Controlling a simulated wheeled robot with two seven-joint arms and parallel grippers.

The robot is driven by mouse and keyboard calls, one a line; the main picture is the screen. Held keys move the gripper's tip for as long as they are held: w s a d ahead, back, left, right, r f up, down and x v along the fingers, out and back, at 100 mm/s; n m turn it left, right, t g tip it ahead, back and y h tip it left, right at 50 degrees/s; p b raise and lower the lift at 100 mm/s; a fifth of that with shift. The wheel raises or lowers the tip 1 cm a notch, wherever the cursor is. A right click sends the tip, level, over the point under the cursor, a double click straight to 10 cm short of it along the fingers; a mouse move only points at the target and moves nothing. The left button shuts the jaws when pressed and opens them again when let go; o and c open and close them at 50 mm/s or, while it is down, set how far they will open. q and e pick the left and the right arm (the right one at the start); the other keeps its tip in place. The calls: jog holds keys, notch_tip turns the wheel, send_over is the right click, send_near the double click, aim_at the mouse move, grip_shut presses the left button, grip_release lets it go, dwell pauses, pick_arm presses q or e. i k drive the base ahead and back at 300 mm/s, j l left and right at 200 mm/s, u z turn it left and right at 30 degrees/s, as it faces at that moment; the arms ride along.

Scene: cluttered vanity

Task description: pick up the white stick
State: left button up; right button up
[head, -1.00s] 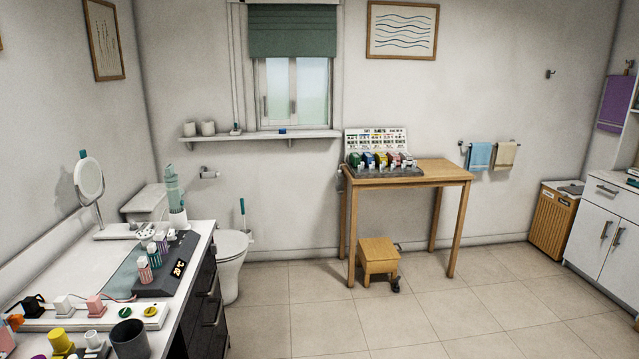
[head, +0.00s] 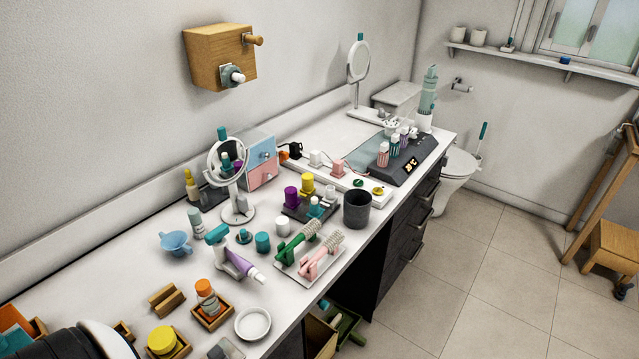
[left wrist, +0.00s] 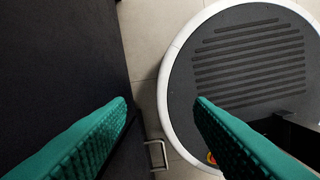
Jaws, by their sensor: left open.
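I cannot make out a thing that is surely the white stick in these views. The vanity counter (head: 110,256) in the head view holds many small items, and several are too small to tell apart. A short white knob-like piece (head: 237,77) sticks out of the wooden box on the wall. My left gripper (left wrist: 162,108) shows in the left wrist view with two teal ribbed fingers apart and nothing between them. It is beside a dark cabinet face (left wrist: 55,70), above the floor and my round base. My right gripper is in no view.
A round mirror (head: 240,203), a dark cup (head: 357,209), a rack with green and pink handled items (head: 297,254), a power strip (head: 345,176) and a white dish (head: 253,323) crowd the counter. Floor (head: 455,285) right of the drawers is clear.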

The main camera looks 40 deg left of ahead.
aim_at(330, 202)
jog(key=u, duration=1)
